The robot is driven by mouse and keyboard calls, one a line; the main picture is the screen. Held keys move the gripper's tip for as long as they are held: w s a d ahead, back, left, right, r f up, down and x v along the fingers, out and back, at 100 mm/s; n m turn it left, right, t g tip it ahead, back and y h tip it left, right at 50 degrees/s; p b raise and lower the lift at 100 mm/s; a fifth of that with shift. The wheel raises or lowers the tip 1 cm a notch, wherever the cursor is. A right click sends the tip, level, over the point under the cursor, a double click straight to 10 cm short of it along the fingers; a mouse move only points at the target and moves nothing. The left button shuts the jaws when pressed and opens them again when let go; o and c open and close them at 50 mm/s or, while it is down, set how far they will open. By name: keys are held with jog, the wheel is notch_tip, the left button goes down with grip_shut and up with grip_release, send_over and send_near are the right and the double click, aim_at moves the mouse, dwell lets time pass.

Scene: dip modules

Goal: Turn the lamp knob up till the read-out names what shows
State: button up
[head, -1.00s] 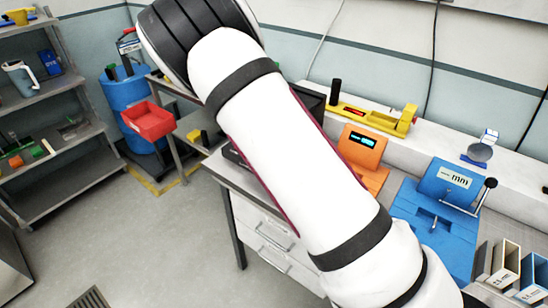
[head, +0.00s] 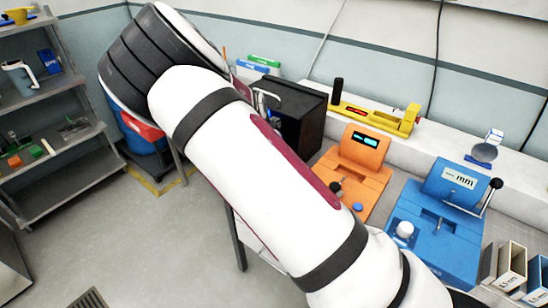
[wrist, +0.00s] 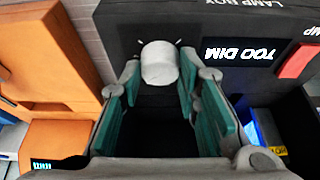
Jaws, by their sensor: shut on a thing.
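The lamp box (wrist: 130,25) is a black box, upside down in the wrist view; it also shows in the head view (head: 300,118), partly behind my arm. Its read-out (wrist: 238,54) says "TOO DIM" in white letters. The pale round lamp knob (wrist: 160,62) stands out from its front, with small tick marks around it. My gripper (wrist: 160,72) has its fingertips on either side of the knob and is shut on it. The head view hides my gripper and the knob behind my arm.
A red switch (wrist: 298,62) sits beside the read-out. An orange device (head: 362,150) with a lit display stands next to the lamp box, and a blue "mm" device (head: 440,225) further right. A yellow device (head: 375,117) lies on the ledge behind.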

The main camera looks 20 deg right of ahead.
jog(key=o, duration=1.1)
jog(key=shift+o, duration=0.2)
jog(key=v, duration=1.2)
